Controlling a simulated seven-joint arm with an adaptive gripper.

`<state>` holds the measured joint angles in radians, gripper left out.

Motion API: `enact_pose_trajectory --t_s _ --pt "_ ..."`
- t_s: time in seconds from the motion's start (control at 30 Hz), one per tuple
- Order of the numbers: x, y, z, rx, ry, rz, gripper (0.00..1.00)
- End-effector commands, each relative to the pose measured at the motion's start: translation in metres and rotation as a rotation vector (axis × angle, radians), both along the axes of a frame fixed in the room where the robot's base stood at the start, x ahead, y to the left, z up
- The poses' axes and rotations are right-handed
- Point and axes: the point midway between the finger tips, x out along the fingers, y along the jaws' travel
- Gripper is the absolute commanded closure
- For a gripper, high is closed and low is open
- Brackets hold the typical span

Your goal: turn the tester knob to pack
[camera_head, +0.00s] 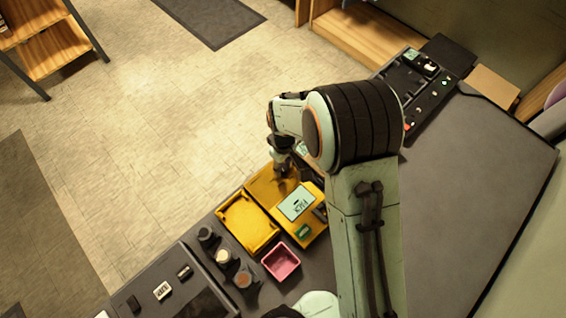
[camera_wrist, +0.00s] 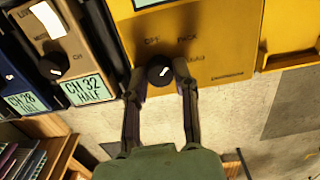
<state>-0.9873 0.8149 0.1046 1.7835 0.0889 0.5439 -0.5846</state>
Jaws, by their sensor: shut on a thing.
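The yellow tester (camera_head: 262,184) sits on the grey bench at its floor-side edge; its pale screen (camera_head: 297,204) appears to read PACK. The tester panel (camera_wrist: 215,55) also shows in the wrist view, with small dark labels around the knob, one like OFF and one like PACK. The black round knob (camera_wrist: 160,75) has a short white mark pointing up and right, roughly toward the PACK-like label. My gripper (camera_wrist: 159,78) has one finger on each side of the knob and is shut on it. In the head view my gripper (camera_head: 283,172) hides the knob.
A yellow tray (camera_head: 247,246) and a pink bin (camera_head: 281,261) stand beside the tester. Several small cups stand left of them. A box labelled CH 32 HALF (camera_wrist: 87,88) is close left of my fingers. A black panel (camera_head: 430,95) lies at the far bench end.

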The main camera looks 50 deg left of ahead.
Motion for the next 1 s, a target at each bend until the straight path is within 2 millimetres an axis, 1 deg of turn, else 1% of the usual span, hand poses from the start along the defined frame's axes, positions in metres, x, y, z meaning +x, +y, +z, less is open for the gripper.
enact_pose_trajectory --t_s 0.53,0.57,0.6,0.63,0.9,1.0 --pt "-0.0001 -0.0005 -0.0018 -0.001 0.001 -0.028 1.00" --pt "-0.0001 -0.0005 -0.0018 -0.001 0.001 -0.028 0.67" --pt "-0.0001 -0.0005 -0.0017 -0.001 0.000 -0.028 0.54" --pt "-0.0001 -0.0005 -0.0016 -0.001 0.000 -0.028 0.46" --pt "0.0000 -0.0002 -0.0006 0.000 0.000 -0.027 0.46" --pt "0.0002 0.0003 0.0039 0.001 -0.001 -0.027 0.46"
